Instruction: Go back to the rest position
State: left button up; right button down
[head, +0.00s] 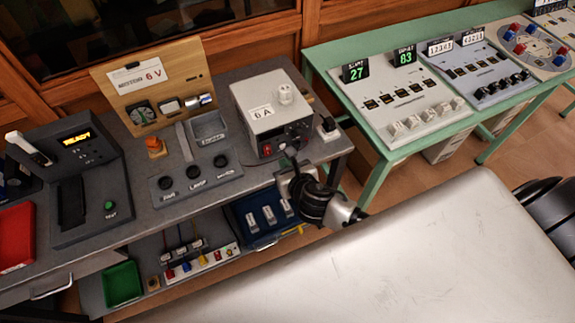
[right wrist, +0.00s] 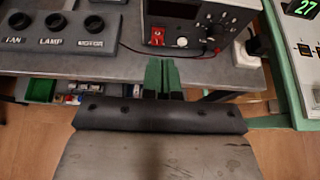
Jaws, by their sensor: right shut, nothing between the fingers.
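My right gripper (head: 291,158) is at the front edge of the grey workbench, just below the power supply box marked 6 A (head: 272,112). In the right wrist view its green fingers (right wrist: 162,74) are together with nothing between them. They point toward the bench edge, in front of the power supply with its red switch (right wrist: 157,37). I cannot tell whether the fingertips touch anything. My left gripper is not in view.
The grey bench (head: 228,181) holds a FAN, LAMP and MOTOR panel (head: 195,176), a wooden 6 V board (head: 155,82) and a tester (head: 88,178). A blue tray (head: 262,218) sits on the shelf below. A green table (head: 374,183) with counter panels stands right.

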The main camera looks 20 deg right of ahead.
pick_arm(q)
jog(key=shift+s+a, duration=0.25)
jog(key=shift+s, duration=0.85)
pick_arm(e)
jog(key=shift+s+r, duration=0.4)
jog(key=shift+s, duration=0.05)
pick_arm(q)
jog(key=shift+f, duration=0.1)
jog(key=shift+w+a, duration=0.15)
